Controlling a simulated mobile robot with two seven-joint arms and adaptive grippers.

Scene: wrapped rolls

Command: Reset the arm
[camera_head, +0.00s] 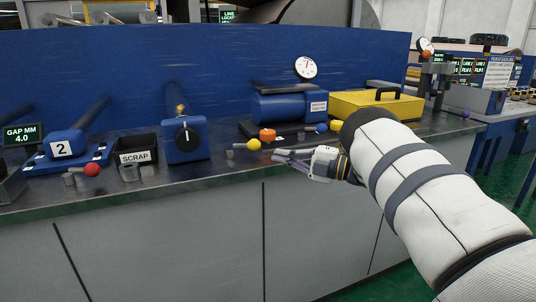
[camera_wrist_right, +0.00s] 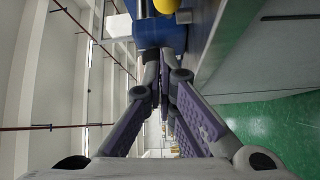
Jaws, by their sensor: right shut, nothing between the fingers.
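My right arm comes in from the right in the head view. Its gripper (camera_head: 284,157) is in front of the steel bench top (camera_head: 222,174), near the bench's front edge. The right gripper's purple-lined fingers (camera_wrist_right: 165,85) are together and hold nothing in the wrist view. A yellow ball knob (camera_head: 253,144) is just left of the fingertips in the head view, and I cannot tell the gap between them. My left gripper is not in view.
Green floor (camera_head: 504,182) lies at right.

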